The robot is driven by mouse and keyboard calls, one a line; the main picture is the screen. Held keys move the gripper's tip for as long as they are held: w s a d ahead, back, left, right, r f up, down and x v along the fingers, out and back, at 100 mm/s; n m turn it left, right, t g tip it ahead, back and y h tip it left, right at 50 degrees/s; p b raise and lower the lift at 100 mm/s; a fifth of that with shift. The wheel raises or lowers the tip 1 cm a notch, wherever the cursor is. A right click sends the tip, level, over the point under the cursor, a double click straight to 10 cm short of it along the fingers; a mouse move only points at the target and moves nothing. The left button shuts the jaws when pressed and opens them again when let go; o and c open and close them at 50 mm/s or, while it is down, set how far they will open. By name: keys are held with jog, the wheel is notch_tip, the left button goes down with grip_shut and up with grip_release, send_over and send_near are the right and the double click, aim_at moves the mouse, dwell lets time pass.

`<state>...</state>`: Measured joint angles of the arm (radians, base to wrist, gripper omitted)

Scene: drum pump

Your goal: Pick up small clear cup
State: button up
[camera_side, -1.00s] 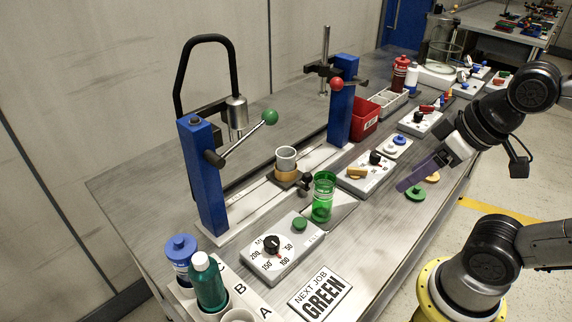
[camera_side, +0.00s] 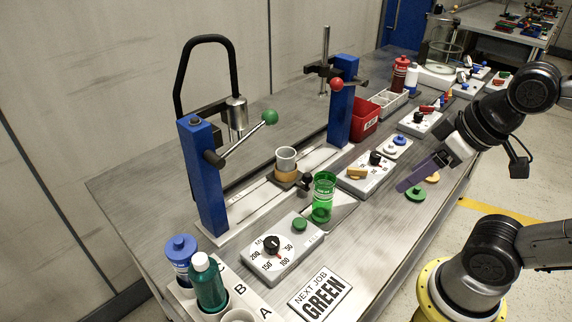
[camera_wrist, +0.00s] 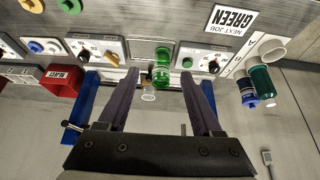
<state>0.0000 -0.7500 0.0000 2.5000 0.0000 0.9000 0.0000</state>
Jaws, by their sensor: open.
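A small clear cup (camera_side: 286,157) with a whitish look stands upright in an orange-tan ring holder on the rail between the two blue posts. It also shows small in the wrist view (camera_wrist: 149,97), between my fingers and beyond them. My gripper (camera_side: 409,184) is open and empty. It hangs above the right edge of the bench, to the right of the cup and well apart from it. In the wrist view its two purple fingers (camera_wrist: 158,84) are spread wide. A transparent green cup (camera_side: 323,197) stands in front of the clear cup.
Blue posts (camera_side: 203,175) with levers stand left and right of the holder. Dial boxes (camera_side: 281,249) line the bench front. A red bin (camera_side: 363,118) stands behind. Bottles (camera_side: 207,284) sit in a rack at front left. A sign (camera_side: 321,291) reads "NEXT JOB GREEN".

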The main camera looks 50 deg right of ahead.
jog(key=o, duration=0.4)
